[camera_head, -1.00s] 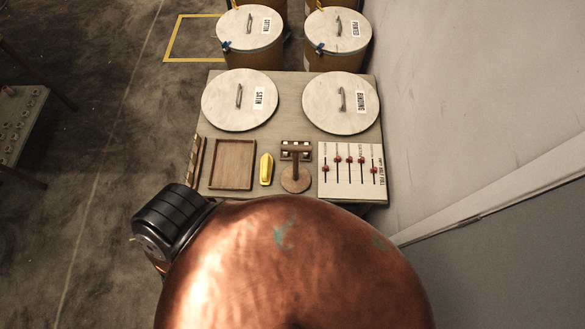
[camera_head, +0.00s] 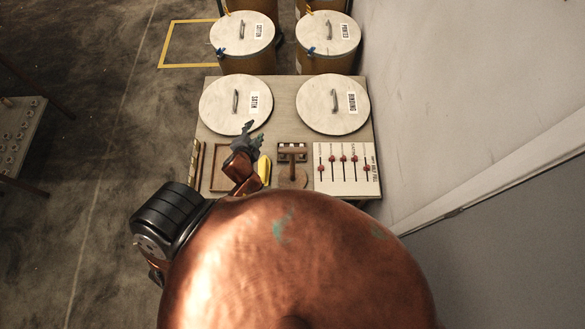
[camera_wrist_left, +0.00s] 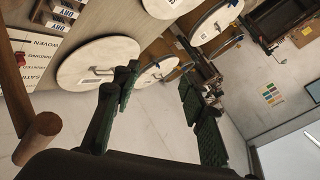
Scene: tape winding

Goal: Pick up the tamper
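The wooden tamper (camera_head: 292,160) appears to be the brown T-handled piece with a round disc (camera_head: 293,178), between the yellow item and the slider panel. My body hides the near part of the disc. In the left wrist view, a brown rod with a cylindrical crossbar (camera_wrist_left: 36,136) at the left edge looks like its handle, outside the fingers. My left gripper (camera_head: 249,132) is over the table, left of the tamper and near the Satin lid. Its two dark green fingers (camera_wrist_left: 160,100) are spread apart with nothing between them. My right gripper is not in view.
A shallow wooden tray (camera_head: 218,168) lies under my left arm, and a yellow item (camera_head: 264,170) is beside it. A slider panel (camera_head: 346,168) is right of the tamper. Round lids labelled Satin (camera_head: 228,103) and Binding (camera_head: 333,104) are behind. A wall stands at right.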

